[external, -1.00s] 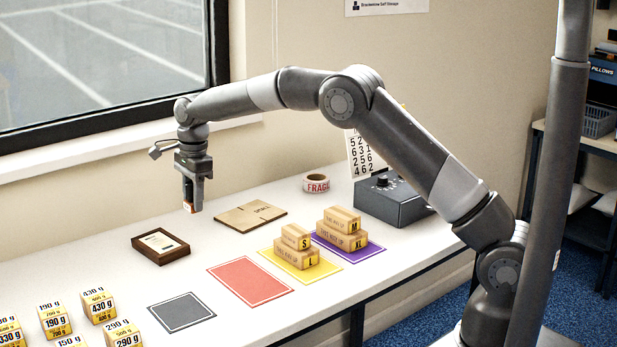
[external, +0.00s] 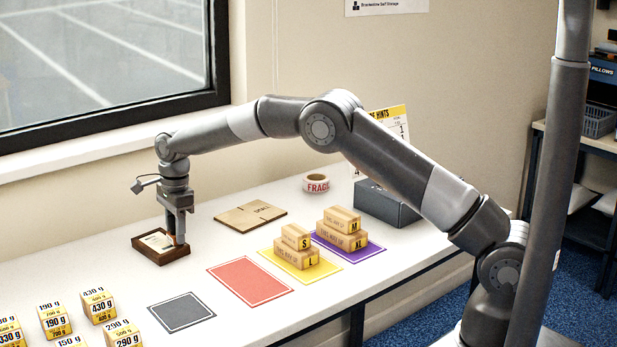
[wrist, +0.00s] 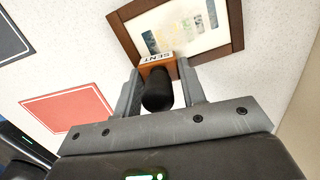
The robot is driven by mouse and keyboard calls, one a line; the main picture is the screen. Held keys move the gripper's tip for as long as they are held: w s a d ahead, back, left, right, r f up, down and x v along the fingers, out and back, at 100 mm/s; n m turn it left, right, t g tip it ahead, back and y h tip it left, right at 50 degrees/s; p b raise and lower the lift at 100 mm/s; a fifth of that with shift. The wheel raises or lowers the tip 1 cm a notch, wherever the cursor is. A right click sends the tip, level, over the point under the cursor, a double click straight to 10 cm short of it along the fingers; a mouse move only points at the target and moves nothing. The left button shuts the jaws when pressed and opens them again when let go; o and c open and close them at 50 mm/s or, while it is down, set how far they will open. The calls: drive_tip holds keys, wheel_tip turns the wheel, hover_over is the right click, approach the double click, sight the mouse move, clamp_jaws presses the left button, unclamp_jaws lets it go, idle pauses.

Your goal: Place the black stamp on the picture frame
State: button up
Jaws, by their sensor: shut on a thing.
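The picture frame (external: 150,257) lies flat on the table at the left, with a dark brown wooden border and a pale picture; it also shows in the wrist view (wrist: 237,22). My gripper (external: 177,236) points down at the frame's right part. In the wrist view my gripper (wrist: 163,95) is shut on the stamp (wrist: 158,98), which has a black handle and an orange-brown base marked "SENT". The stamp's base overlaps the frame's edge and picture in the wrist view. I cannot tell whether it touches the frame.
A grey mat (external: 181,312), a red mat (external: 250,281) and a flat carton (external: 250,216) lie near the frame. Boxes stand on the yellow mat (external: 322,278) and purple mat (external: 375,248). Weight-marked blocks (external: 100,306) stand front left. A tape roll (external: 316,184) is at the back.

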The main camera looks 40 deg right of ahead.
drive_tip(key=o, duration=1)
drive_tip(key=shift+f, duration=0.1)
wheel_tip(320, 180, up, 12)
drive_tip(key=d, duration=0.1)
drive_tip(key=s+d+r+n+t, duration=0.1)
drive_tip(key=s+d+r+n, duration=0.2)
drive_tip(key=s+d+r, duration=0.35)
drive_tip(key=s+d+r+n+t, duration=0.1)
drive_tip(key=s+d+r+n, duration=0.2)
drive_tip(key=d+r, duration=0.55)
drive_tip(key=s+d+r+n+t, duration=0.1)
drive_tip(key=s+d+n, duration=0.3)
drive_tip(key=s+d, duration=0.5)
drive_tip(key=s+d+r+n+t, duration=0.1)
drive_tip(key=s+d+n, duration=0.3)
drive_tip(key=s, duration=0.9)
drive_tip(key=s+d+f+n, duration=0.1)
drive_tip(key=s+f, duration=0.1)
drive_tip(key=s, duration=0.2)
drive_tip(key=s+d+f+n+t, duration=0.1)
drive_tip(key=s+d+f, duration=0.1)
drive_tip(key=s, duration=0.2)
drive_tip(key=s+d+f+n+h, duration=0.1)
drive_tip(key=s+f+n, duration=0.1)
drive_tip(key=s+f, duration=0.1)
drive_tip(key=shift+s+d+t, duration=0.3)
drive_tip(key=shift+s, duration=0.45)
